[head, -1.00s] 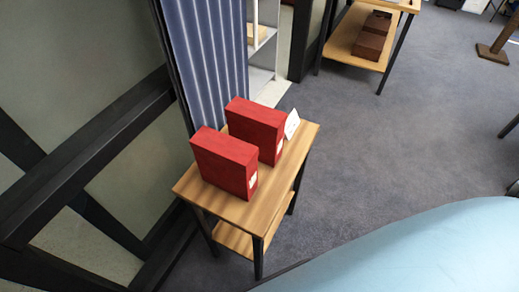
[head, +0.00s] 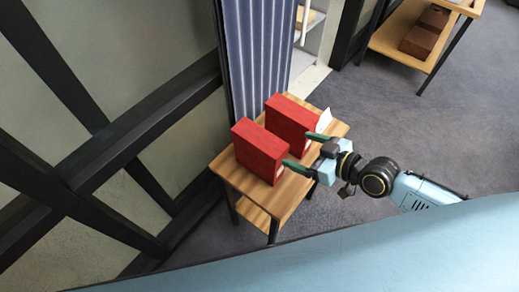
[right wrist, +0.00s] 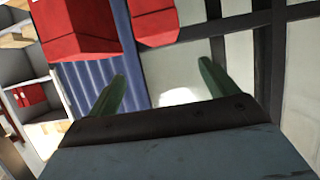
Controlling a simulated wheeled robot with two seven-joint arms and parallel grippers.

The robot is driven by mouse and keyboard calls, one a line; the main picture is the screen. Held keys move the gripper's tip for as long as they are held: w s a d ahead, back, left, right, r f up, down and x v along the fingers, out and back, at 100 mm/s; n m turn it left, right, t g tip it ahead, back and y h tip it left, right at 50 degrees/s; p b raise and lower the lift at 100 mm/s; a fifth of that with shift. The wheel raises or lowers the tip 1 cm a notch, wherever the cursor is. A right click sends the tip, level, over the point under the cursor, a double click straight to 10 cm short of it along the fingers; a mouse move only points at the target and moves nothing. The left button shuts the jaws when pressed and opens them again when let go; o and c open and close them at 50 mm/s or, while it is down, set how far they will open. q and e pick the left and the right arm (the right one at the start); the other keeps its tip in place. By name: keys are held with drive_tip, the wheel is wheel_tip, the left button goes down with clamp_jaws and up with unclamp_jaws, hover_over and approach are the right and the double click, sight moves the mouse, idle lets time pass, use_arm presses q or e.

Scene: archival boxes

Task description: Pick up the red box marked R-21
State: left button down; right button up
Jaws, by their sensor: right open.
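Two red boxes stand upright side by side on a small wooden table (head: 240,181): a nearer one (head: 258,148) and a farther one (head: 290,118). I cannot read R-21 on either. My right gripper (head: 301,149) is open and empty, to the right of the boxes, its green fingers pointing at them. In the head view its fingertips overlap the boxes' right edges; I cannot tell whether they touch. The right wrist view shows the open fingers (right wrist: 162,70), with a larger red box (right wrist: 75,28) and a smaller one (right wrist: 153,22) beyond. My left gripper is out of view.
A white card (head: 324,120) stands at the table's right side, behind the gripper's fingers. A blue corrugated panel (head: 258,55) and a dark-framed glass wall (head: 130,135) stand close to the table. A shelf with brown boxes (head: 419,40) is at the back right. Grey floor lies clear between.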

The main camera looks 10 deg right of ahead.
approach(263, 139)
drive_tip(key=x, duration=0.3)
drive_tip(key=shift+w+r, duration=0.25)
drive_tip(key=shift+f+x, duration=0.15)
drive_tip(key=shift+x, duration=1.3)
drive_tip(key=shift+f+x, duration=0.1)
drive_tip(key=shift+x, duration=1.4)
drive_tip(key=shift+s, duration=0.25)
drive_tip(key=shift+c, duration=0.3)
drive_tip(key=shift+r, duration=0.1)
drive_tip(key=c, duration=1.7)
